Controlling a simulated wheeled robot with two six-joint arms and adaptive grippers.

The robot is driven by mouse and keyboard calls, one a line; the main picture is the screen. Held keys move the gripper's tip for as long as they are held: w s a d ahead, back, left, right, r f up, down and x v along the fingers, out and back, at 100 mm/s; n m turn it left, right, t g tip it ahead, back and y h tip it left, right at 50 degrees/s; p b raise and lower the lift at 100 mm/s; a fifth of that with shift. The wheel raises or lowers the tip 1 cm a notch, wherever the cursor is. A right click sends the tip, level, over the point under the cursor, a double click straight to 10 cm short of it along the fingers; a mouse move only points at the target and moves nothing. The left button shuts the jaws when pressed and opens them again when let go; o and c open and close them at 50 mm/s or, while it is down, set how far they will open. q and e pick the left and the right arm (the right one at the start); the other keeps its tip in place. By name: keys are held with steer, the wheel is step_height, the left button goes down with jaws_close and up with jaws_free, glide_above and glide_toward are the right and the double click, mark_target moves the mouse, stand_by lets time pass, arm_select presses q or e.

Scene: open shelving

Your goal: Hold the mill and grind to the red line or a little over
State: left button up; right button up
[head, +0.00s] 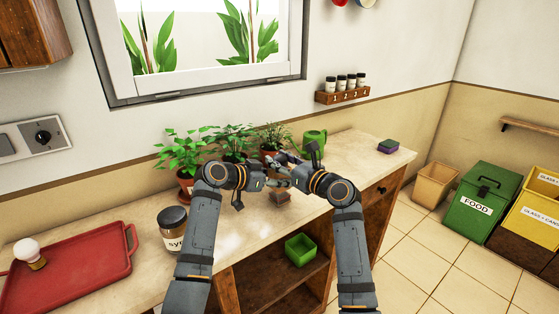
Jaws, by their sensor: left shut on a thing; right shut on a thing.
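The mill (281,198) stands on the light countertop (345,160), in front of the potted plants. Only its brown lower part shows clearly; its upper part and any crank are hidden behind my grippers. My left gripper (279,183) comes in from the left, low, and is shut on the mill just above this brown part. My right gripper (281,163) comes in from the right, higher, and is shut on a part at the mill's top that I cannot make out. The red line and the level of the grounds cannot be seen.
Several potted plants (183,155) and a green watering can (315,138) stand behind my grippers. A dark-lidded jar (173,228) and a red tray (88,257) are to the left. A purple-green sponge (388,146) lies right. A green box (300,249) sits on the lower shelf.

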steer(key=shift+f, duration=0.15)
steer(key=o, duration=1.2)
steer(key=shift+w, duration=0.1)
steer(key=v, duration=1.2)
steer(key=shift+c, duration=0.2)
